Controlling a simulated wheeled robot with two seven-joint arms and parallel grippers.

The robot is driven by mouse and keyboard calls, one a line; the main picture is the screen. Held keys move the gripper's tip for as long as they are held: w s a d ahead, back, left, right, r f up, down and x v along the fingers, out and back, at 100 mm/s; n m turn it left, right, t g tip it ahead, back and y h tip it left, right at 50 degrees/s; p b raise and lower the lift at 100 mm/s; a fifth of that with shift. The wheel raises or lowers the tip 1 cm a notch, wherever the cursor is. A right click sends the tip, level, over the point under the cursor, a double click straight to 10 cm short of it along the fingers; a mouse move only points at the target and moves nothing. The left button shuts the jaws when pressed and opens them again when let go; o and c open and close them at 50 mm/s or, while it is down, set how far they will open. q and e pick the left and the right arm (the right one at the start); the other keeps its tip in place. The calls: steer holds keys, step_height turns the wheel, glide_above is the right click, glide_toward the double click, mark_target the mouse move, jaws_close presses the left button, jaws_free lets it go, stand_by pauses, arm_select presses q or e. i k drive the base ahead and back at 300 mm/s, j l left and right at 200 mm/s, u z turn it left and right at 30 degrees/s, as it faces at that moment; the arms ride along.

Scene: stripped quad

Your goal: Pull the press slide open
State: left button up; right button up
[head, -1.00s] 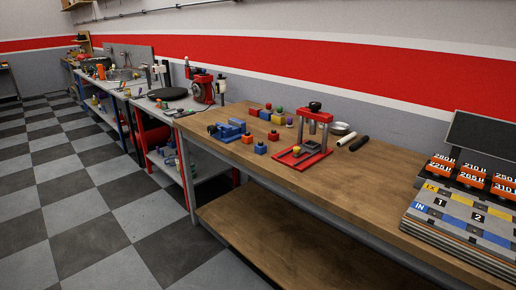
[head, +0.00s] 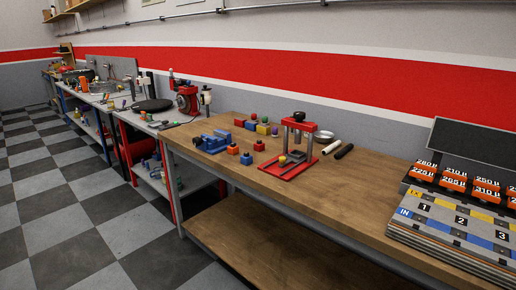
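The press (head: 298,135) stands on the wooden workbench (head: 345,188), right of centre in the head view. It has a red base plate (head: 271,171), grey uprights and a red top bar with a black knob. Its slide (head: 291,158) appears as a dark grey block low between the uprights, with a small yellow knob (head: 282,160) at its front left. How far the slide is out is too small to tell. Neither of my grippers shows in the head view.
A blue vise (head: 213,141) and several small coloured blocks (head: 246,158) sit left of the press. A white and a black cylinder (head: 343,151) and a round metal dish (head: 324,137) lie right of it. A numbered board (head: 455,225) with orange blocks fills the right end. Bare wood lies between.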

mark_target(292, 156)
steer(key=i+j+z, duration=0.1)
steer(key=i+j, duration=0.2)
steer(key=i, duration=0.15)
steer(key=i+j, duration=0.3)
steer(key=i+z, duration=0.05)
steer(key=i, duration=0.05)
